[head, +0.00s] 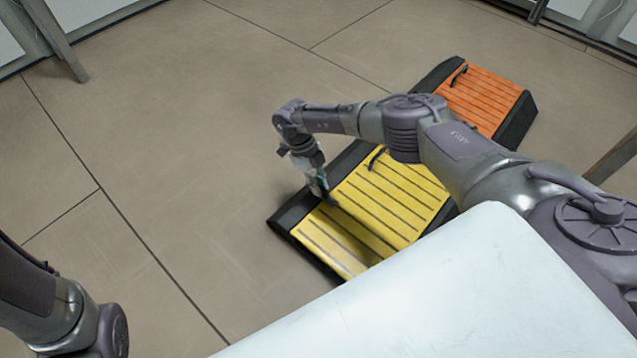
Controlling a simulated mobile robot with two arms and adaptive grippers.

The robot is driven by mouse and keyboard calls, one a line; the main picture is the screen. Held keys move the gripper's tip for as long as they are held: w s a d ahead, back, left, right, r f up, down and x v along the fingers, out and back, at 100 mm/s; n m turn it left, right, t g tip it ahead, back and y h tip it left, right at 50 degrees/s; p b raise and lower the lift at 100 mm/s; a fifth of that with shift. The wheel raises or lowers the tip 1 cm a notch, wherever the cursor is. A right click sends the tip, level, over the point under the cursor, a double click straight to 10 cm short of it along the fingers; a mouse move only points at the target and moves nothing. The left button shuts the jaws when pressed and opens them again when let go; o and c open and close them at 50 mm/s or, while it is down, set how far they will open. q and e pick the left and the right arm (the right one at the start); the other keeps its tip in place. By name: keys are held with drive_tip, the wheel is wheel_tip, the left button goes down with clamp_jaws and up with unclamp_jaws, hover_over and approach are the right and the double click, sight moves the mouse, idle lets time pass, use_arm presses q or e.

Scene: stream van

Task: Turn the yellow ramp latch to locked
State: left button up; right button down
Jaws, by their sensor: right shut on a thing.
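The yellow ramp (395,205) lies on the floor, with dark grooves across its top and a black border. My right gripper (326,198) reaches down to the upper left part of this ramp. Its fingers are shut on a small part at the ramp's surface, which I take to be the latch. The fingers hide most of it, so its turned position cannot be read. A black handle (377,157) stands up near the ramp's upper edge, apart from the gripper. My left gripper is out of view; only my left arm shows at the lower left.
An orange ramp (482,98) with a black border and a black handle (458,76) lies beyond the yellow one. My right arm passes over the area between them. A pale flat surface (470,290) fills the lower right. The tiled floor (170,150) to the left is clear.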

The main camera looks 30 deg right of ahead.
idle(0.4)
drive_tip(key=c, duration=1.1)
unclamp_jaws()
drive_tip(key=shift+r, duration=0.15)
drive_tip(key=v, duration=1.1)
drive_tip(key=shift+w+a+r, duration=0.1)
drive_tip(key=shift+a+r, duration=0.05)
drive_tip(key=shift+r, duration=0.2)
